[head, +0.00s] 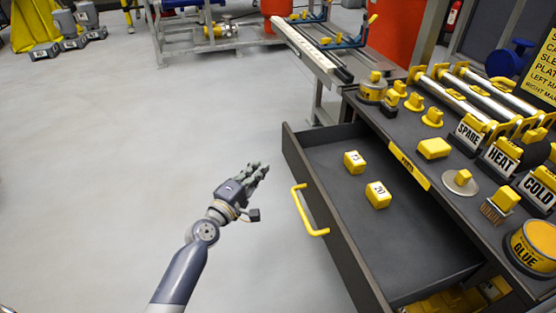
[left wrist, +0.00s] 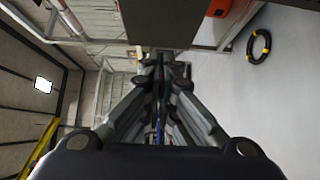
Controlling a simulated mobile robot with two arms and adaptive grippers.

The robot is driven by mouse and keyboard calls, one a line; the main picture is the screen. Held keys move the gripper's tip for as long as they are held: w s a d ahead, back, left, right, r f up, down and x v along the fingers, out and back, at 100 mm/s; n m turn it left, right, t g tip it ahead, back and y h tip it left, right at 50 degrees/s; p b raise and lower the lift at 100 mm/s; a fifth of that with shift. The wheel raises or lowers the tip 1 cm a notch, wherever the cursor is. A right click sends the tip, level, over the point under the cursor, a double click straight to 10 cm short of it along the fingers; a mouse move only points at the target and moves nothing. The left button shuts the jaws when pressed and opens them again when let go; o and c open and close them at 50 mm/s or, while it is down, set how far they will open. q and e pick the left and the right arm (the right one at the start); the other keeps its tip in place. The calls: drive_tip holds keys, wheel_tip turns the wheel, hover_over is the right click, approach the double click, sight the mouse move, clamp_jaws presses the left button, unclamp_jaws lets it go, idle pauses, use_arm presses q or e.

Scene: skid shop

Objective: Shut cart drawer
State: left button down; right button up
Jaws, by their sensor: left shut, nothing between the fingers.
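The cart drawer (head: 345,240) is pulled out from the dark cart (head: 455,185) on the right of the head view. A yellow bar handle (head: 305,212) is on its front. Two yellow blocks, one marked 20 (head: 378,195) and one (head: 355,162) with a label too small to read surely, lie inside the drawer. My left gripper (head: 258,173) is to the left of the drawer front, apart from the handle, shut and empty. Its closed fingers also show in the left wrist view (left wrist: 160,75). My right gripper is not in view.
A metal rack (head: 215,45) stands at the back. Grey floor (head: 110,150) left of the drawer is clear.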

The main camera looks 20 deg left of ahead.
sight(287, 148)
use_arm(q)
drive_tip(key=w+d, duration=0.1)
drive_tip(key=w, duration=0.1)
drive_tip(key=w+d, duration=0.1)
drive_tip(key=w, duration=0.1)
drive_tip(key=w+d, duration=0.1)
drive_tip(key=d, duration=0.1)
drive_tip(key=shift+w, duration=0.4)
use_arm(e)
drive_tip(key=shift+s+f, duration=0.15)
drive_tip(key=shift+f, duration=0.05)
use_arm(q)
drive_tip(key=shift+f, duration=0.1)
